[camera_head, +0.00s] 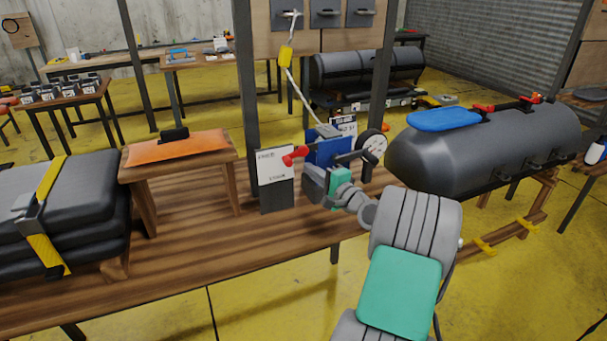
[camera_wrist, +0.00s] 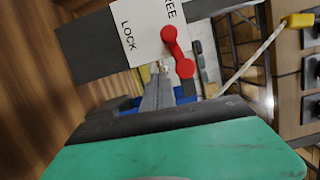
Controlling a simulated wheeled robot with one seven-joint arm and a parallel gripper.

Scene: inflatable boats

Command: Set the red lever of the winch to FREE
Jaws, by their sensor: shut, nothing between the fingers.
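The winch (camera_head: 325,152), with a blue body, stands on the wooden bench. Its white label plate (camera_head: 275,166) has FREE above LOCK; in the wrist view the plate (camera_wrist: 148,33) is tilted. The red lever (camera_head: 296,156) is at the plate's upper right edge, near the FREE lettering. In the wrist view the lever (camera_wrist: 176,50) has one end on the plate beside FREE and its other end past the plate's edge. My gripper (camera_head: 313,184) is shut and empty, just below and right of the lever. Its fingers (camera_wrist: 157,92) appear apart from the lever.
A strap with a yellow tag (camera_head: 285,57) runs up from the winch to a hanging board. An orange-topped stool (camera_head: 178,147) stands left on the bench (camera_head: 190,245). A grey boat tube (camera_head: 490,150) is at right.

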